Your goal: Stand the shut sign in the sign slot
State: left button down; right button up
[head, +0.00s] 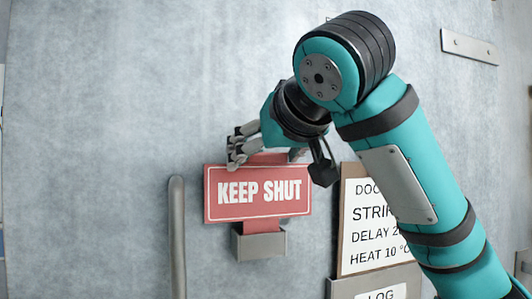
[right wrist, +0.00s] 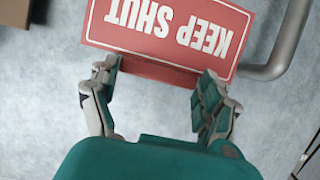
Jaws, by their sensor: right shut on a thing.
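The red sign (head: 257,205) with white "KEEP SHUT" lettering is upright and slightly tilted in the head view. It also shows upside down in the right wrist view (right wrist: 165,27). My right gripper (head: 268,155) is shut on the sign's red upper tab, its fingers on either side of it (right wrist: 155,85). The grey sign slot (head: 260,246) is a small holder on the door, directly below the sign. The sign's red lower stem reaches the slot's top edge. I cannot tell how far it is inside. My left gripper is out of view.
A vertical grey handle (head: 177,240) stands left of the slot. A framed notice (head: 352,255) and a grey holder with a "LOG" label (head: 345,288) are at the right, partly behind my right arm. A metal plate (head: 470,46) is at upper right. The door's upper left is clear.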

jog(key=shift+f+b, duration=0.75)
jog(key=shift+f, duration=0.05)
dwell(0.5)
